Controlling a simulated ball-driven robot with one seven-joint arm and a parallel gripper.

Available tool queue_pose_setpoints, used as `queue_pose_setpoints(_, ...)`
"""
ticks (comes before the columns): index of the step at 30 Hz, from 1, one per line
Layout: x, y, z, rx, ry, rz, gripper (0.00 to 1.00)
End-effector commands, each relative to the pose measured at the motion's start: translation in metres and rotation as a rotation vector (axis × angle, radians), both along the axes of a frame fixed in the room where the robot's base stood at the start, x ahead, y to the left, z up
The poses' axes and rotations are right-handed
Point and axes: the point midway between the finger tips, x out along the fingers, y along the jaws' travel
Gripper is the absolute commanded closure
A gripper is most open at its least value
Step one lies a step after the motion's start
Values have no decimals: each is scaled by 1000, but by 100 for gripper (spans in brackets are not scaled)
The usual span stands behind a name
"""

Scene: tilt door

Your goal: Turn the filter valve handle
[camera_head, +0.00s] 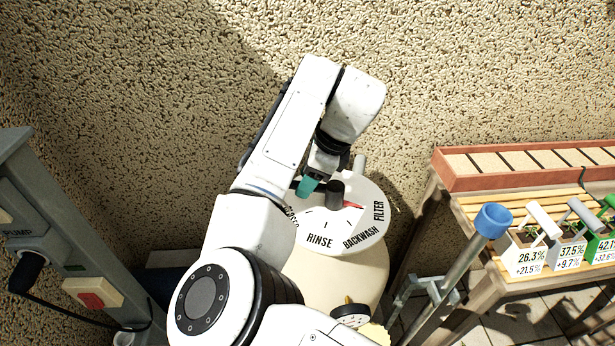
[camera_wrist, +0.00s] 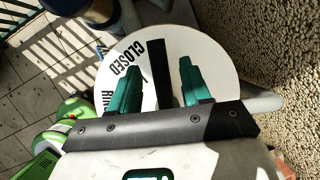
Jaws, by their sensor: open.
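The filter valve has a round white dial (camera_head: 318,226) lettered RINSE, BACKWASH and FILTER, on top of a cream tank (camera_head: 345,272). A dark handle (camera_head: 335,191) stands at the dial's middle, with a red pointer (camera_head: 353,206) between BACKWASH and FILTER. My gripper (camera_head: 308,186) is at the handle, its teal fingers partly hidden by my arm. In the wrist view, my gripper (camera_wrist: 161,88) is open over the dial (camera_wrist: 222,56), where CLOSED is readable. The handle bar (camera_wrist: 160,76) shows between the two fingers, with gaps on both sides. Its lower end is hidden by the gripper body.
A rough stone wall (camera_head: 130,90) stands close behind the valve. A gauge (camera_head: 350,315) sits on the tank's front. A blue-topped pole (camera_head: 493,220) and a wooden bench (camera_head: 470,204) with plant pots stand at the right. A pump post (camera_head: 60,240) with a red switch (camera_head: 91,299) is at the left.

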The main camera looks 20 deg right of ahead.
Motion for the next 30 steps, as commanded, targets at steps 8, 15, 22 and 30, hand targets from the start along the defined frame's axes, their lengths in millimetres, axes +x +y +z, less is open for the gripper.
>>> queue_pose_setpoints(8, 1, 1, -4, 1, 0, 0, 53)
queue_pose_setpoints(15, 1, 1, -4, 0, 0, -1, 69)
queue_pose_setpoints(22, 1, 1, -4, 0, 0, -1, 91)
queue_pose_setpoints(30, 1, 1, -4, 0, 0, -1, 100)
